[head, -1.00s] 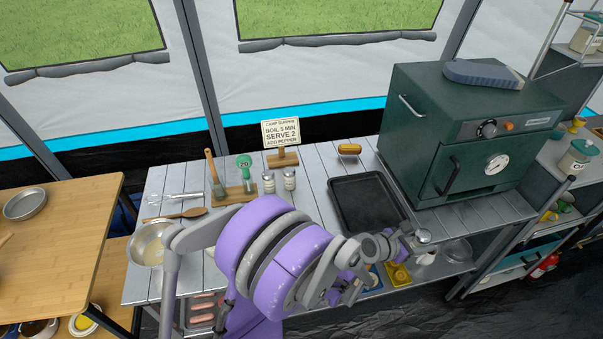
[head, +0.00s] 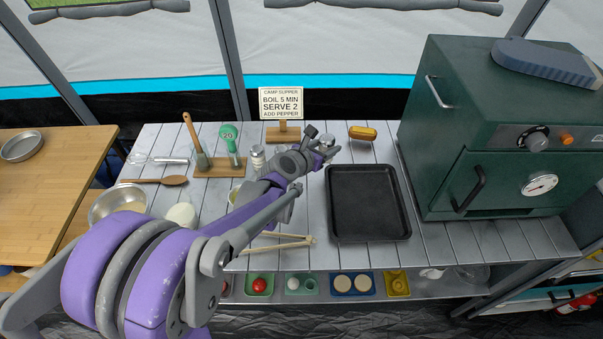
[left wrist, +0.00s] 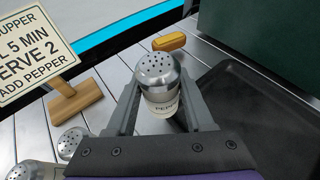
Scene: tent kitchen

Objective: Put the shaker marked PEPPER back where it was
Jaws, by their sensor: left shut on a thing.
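My left gripper (head: 321,152) is shut on the shaker with a domed, holed metal cap (head: 328,141). In the left wrist view the shaker (left wrist: 158,78) stands upright between the two fingers, with part of the word PEPPER on its label. It is over the tabletop, right of the sign and just behind the black tray; I cannot tell whether its base touches the table. Another metal-capped shaker (head: 258,158) stands left of my gripper, in front of the sign. My right gripper is not in view.
The sign (head: 282,103) on its wooden stand is left of my gripper. The black tray (head: 368,236) and green oven (head: 440,150) are to the right. A wooden rack (head: 218,171) and bowl (head: 118,207) are left.

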